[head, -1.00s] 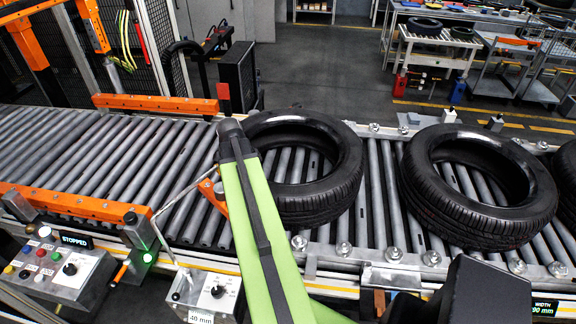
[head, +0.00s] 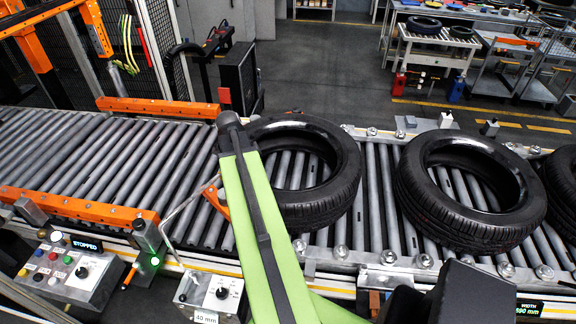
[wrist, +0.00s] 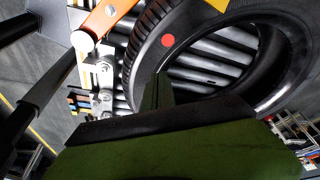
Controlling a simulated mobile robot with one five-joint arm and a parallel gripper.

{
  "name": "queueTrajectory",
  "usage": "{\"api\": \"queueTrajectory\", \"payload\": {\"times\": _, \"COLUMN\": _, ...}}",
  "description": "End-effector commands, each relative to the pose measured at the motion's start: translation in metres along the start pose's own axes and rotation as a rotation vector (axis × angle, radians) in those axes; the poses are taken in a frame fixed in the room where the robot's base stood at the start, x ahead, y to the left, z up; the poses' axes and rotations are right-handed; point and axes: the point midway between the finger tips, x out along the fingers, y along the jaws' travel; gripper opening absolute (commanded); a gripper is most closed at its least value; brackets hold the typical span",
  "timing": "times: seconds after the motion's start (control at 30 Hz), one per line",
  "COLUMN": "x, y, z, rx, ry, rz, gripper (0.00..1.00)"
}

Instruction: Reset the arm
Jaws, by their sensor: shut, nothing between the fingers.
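The gripper end is hidden there. In the wrist view my gripper (wrist: 158,88) is shut and empty, its dark fingers pointing toward a tyre (wrist: 148,50) with a red dot on it. I cannot tell whether they touch. A second tyre (head: 420,205) lies to the right on the rollers, with part of a third (head: 562,190) at the edge.
A control box (head: 62,275) with a "STOPPED" display and a smaller "40 mm" box (head: 210,294) stand along the conveyor's near side. Orange rails (head: 85,208) flank the rollers. Open floor (head: 320,75) lies behind, with a tyre table (head: 430,37).

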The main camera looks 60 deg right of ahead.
Motion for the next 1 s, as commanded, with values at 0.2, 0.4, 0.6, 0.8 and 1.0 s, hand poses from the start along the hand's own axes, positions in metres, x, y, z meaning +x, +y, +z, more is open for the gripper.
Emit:
{"api": "queueTrajectory", "payload": {"times": 0.2, "x": -0.011, "y": 0.000, "z": -0.003, "rx": 0.000, "ry": 0.000, "rz": 0.000, "gripper": 0.00}}
{"api": "queueTrajectory", "payload": {"times": 0.4, "x": -0.010, "y": 0.000, "z": -0.003, "rx": 0.000, "ry": 0.000, "rz": 0.000, "gripper": 0.00}}
{"api": "queueTrajectory", "payload": {"times": 0.6, "x": -0.012, "y": 0.000, "z": 0.004, "rx": -0.030, "ry": -0.004, "rz": -0.004, "gripper": 0.00}}
{"api": "queueTrajectory", "payload": {"times": 0.8, "x": -0.044, "y": 0.003, "z": 0.120, "rx": -0.546, "ry": -0.061, "rz": -0.080, "gripper": 0.00}}
{"api": "queueTrajectory", "payload": {"times": 1.0, "x": -0.086, "y": 0.043, "z": 0.269, "rx": -1.275, "ry": -0.111, "rz": -0.206, "gripper": 0.00}}
